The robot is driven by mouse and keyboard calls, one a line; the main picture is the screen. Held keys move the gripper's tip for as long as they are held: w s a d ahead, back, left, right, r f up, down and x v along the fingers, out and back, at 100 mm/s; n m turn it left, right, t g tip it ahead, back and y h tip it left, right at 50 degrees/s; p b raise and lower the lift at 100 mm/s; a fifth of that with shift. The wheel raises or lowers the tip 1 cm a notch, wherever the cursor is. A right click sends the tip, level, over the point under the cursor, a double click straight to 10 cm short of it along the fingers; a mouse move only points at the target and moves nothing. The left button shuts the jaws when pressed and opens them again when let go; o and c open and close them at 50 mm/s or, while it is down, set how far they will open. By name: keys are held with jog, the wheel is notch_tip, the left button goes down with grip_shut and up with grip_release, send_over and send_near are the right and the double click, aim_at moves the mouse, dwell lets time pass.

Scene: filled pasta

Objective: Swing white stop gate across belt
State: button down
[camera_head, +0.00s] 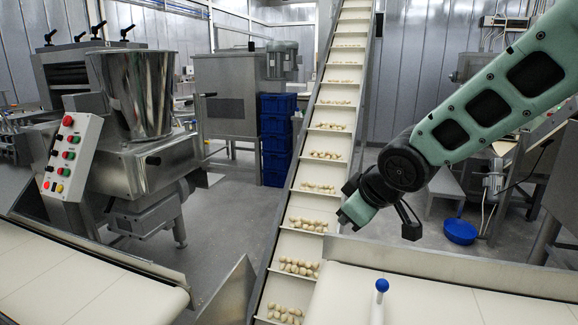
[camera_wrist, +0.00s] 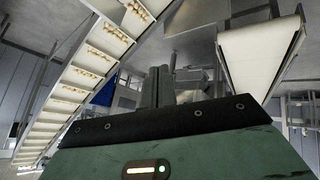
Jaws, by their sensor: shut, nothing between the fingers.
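My gripper (camera_head: 346,222) hangs above and beyond the knob, near the inclined conveyor, clear of both. Its fingers (camera_wrist: 158,86) are shut and empty in the wrist view. The knob does not show clearly there.
An inclined cleated conveyor (camera_head: 327,143) carrying filled pasta rises just left of my gripper. Another cream belt (camera_head: 80,270) lies at lower left, with a mixer (camera_head: 140,90) and control box (camera_head: 68,155) behind it. Blue crates (camera_head: 277,140) stand behind. A blue bowl (camera_head: 460,231) is at right.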

jog(key=s+d+f+m+g+h, duration=0.1)
jog(key=s+f+g, duration=0.1)
jog(key=s, duration=1.3)
jog(key=s+d+f+m+g+h, duration=0.1)
jog(key=s+g, duration=0.4)
jog(key=s, duration=0.9)
jog(key=shift+s+d+f+m, duration=0.25)
jog(key=shift+s+f+m, duration=0.1)
jog(key=shift+f, duration=0.55)
jog(key=shift+a, duration=0.15)
